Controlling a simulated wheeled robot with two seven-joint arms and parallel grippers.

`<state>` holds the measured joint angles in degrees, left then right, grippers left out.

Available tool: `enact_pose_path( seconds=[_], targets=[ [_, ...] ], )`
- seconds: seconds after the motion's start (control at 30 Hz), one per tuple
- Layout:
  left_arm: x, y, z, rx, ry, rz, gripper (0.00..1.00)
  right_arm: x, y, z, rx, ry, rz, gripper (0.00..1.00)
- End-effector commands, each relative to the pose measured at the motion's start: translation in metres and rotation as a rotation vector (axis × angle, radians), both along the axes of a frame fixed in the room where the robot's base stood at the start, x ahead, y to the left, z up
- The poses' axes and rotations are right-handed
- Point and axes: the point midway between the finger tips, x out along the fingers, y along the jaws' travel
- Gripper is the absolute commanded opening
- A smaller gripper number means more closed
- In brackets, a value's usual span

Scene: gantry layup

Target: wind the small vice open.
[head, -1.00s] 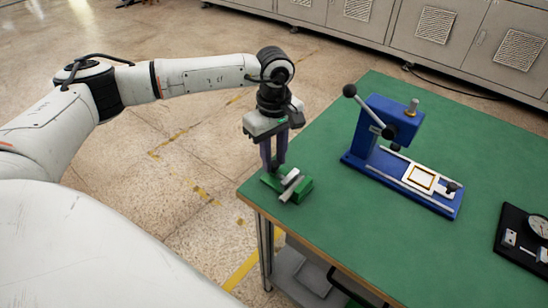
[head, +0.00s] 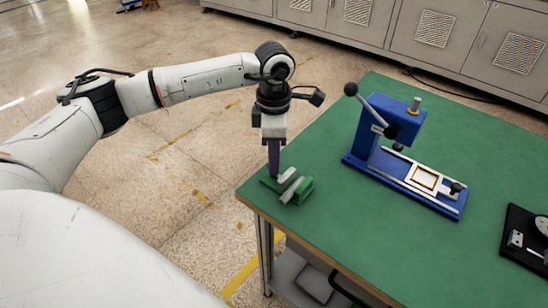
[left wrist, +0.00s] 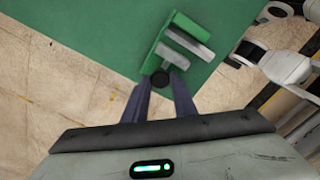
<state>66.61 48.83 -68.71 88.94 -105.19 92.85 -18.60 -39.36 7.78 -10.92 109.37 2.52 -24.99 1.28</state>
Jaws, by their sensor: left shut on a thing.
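The small green vice (head: 305,186) sits at the near left corner of the green table, with two pale grey jaw bars. It also shows in the left wrist view (left wrist: 157,50), where a gap separates the bars. A dark round knob (left wrist: 160,78) is at the vice's end nearest my gripper. My left gripper (head: 274,175) points down at this end of the vice. In the left wrist view, my left gripper (left wrist: 161,80) has its fingertips on either side of the knob, shut on it. My right gripper is in neither view.
A blue press (head: 383,130) with a black-knobbed lever stands on the table (head: 370,235) right of the vice. A black gauge block (head: 521,246) lies at the right edge. The table between vice and press is clear. Grey cabinets (head: 400,25) stand behind.

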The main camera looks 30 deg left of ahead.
Motion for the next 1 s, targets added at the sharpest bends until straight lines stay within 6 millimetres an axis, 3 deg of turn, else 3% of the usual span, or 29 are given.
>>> enact_pose_path(
  seconds=[0.4,1.0],
  targets=[
    [0.0008,0.0013,0.0011,0.003,-0.003,0.214,0.02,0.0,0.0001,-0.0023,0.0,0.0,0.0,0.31],
    [0.001,0.0015,0.0016,0.003,-0.003,0.251,0.02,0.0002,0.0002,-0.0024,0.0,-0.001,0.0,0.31]
  ],
)
